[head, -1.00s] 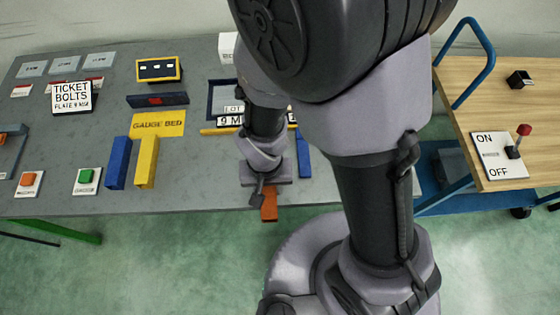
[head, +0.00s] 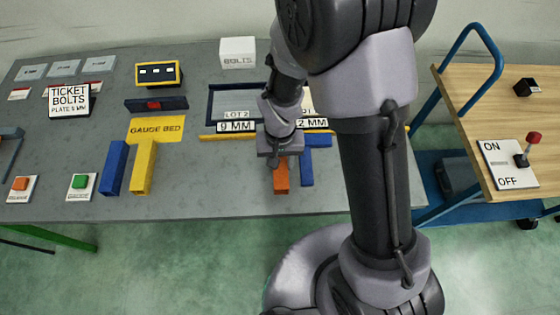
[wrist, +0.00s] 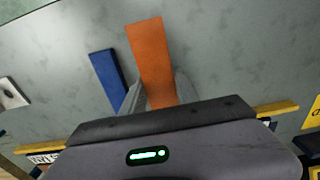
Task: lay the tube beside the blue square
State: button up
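The tube is an orange bar (head: 281,178); in the wrist view it (wrist: 151,55) stands out between my two fingers. My gripper (head: 280,160) is shut on it near the front of the grey table, and it also shows in the wrist view (wrist: 159,85). The blue square (head: 307,168) is an L-shaped piece just right of the tube in the head view. In the wrist view its long leg (wrist: 107,78) lies left of the tube, with a gap between. I cannot tell whether the tube touches the table. The fingertips are partly hidden in the head view.
A yellow strip (head: 215,137) runs behind, before trays labelled 9 MM (head: 236,127) and 2 MM. Left stand a yellow bar (head: 144,167), a blue bar (head: 115,167) and a green button (head: 80,181). A wooden cart (head: 465,110) is at right. Bare table lies left of the tube.

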jog(key=o, duration=0.4)
jog(key=shift+o, duration=0.2)
jog(key=shift+r, duration=0.1)
notch_tip(320, 180, up, 20)
jog(key=d+m+t+p, duration=0.1)
jog(key=d+p, duration=0.1)
jog(key=p, duration=0.4)
jog(key=s+d+r+m+t+y, duration=0.1)
jog(key=s+d+r+t, duration=0.1)
jog(key=s+r, duration=0.3)
jog(key=s+d+r+m+t+y, duration=0.1)
jog(key=s+d+r+m+t, duration=0.1)
jog(key=s+r, duration=0.4)
notch_tip(320, 180, up, 3)
jog(key=shift+s+d+r+t, duration=0.2)
jog(key=shift+d+t, duration=0.15)
jog(key=shift+t, duration=0.05)
